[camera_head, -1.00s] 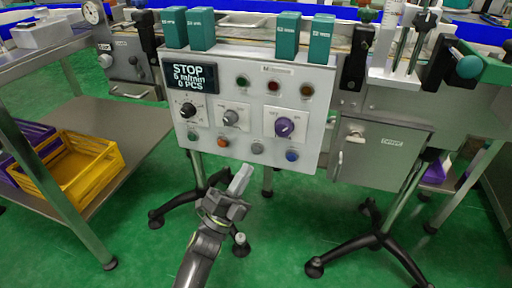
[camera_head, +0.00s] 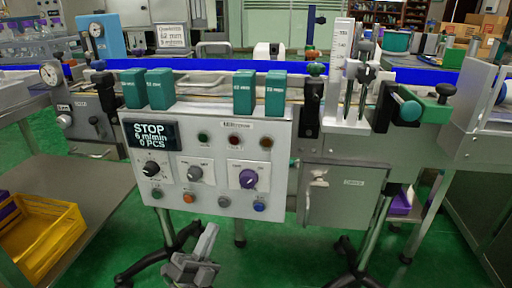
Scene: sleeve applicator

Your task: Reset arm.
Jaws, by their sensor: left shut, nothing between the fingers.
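My left gripper (camera_head: 207,243) shows at the lower middle of the head view, shut and empty. It is in front of and below the white control panel (camera_head: 216,135), apart from it. The panel has a display (camera_head: 152,135) reading STOP, 6 m/min, 0 PCS. A black knob (camera_head: 151,168), a grey knob (camera_head: 194,173) and a purple knob (camera_head: 248,178) sit in its middle row, with several coloured buttons above and below. My right gripper is not in view.
Several teal boxes (camera_head: 159,89) stand along the panel's top edge. A grey cabinet (camera_head: 345,194) is to the right. A side table (camera_head: 75,195) with a yellow crate (camera_head: 40,240) is at left. Black stand legs reach across the green floor (camera_head: 270,262).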

